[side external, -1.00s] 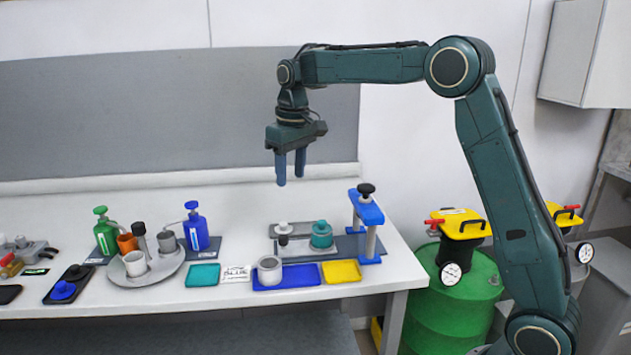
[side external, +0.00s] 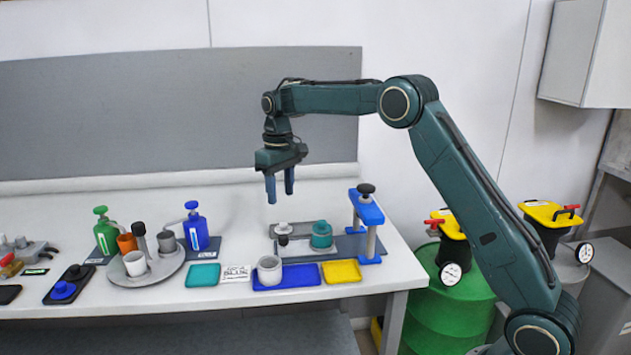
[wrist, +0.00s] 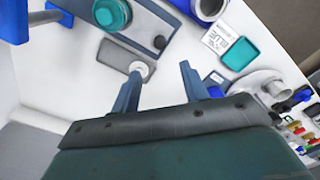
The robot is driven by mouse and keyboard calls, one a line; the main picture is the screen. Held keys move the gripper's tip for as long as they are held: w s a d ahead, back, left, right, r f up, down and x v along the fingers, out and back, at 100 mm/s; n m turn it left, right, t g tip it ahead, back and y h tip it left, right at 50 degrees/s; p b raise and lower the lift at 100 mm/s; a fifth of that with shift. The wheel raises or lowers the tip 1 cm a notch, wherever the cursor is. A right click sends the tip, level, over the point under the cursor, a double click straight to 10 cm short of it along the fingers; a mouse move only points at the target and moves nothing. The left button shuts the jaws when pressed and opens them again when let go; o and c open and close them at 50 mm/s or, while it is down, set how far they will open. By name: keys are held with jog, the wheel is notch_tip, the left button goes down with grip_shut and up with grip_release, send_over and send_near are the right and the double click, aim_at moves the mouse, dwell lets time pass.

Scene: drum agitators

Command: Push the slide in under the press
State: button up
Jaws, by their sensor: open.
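The press (side external: 367,210) is a blue bridge on grey posts with a black knob on top, right of the pot. My gripper (side external: 280,195) is open and empty, pointing down above the slide's left end. In the wrist view, the white knob (wrist: 140,68) lies near my left fingertip, and the teal pot (wrist: 112,14) and part of the blue press (wrist: 45,17) are farther up.
In front of the slide are a blue tray (side external: 303,276) with a grey cup (side external: 269,268), a yellow tray (side external: 341,271) and a teal tray (side external: 203,275). Bare table lies behind the slide.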

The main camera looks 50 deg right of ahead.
aim_at(283, 236)
notch_tip(283, 236, down, 12)
jog(key=shift+f, duration=0.25)
dwell(0.4)
jog(key=shift+c, duration=0.3)
grip_shut()
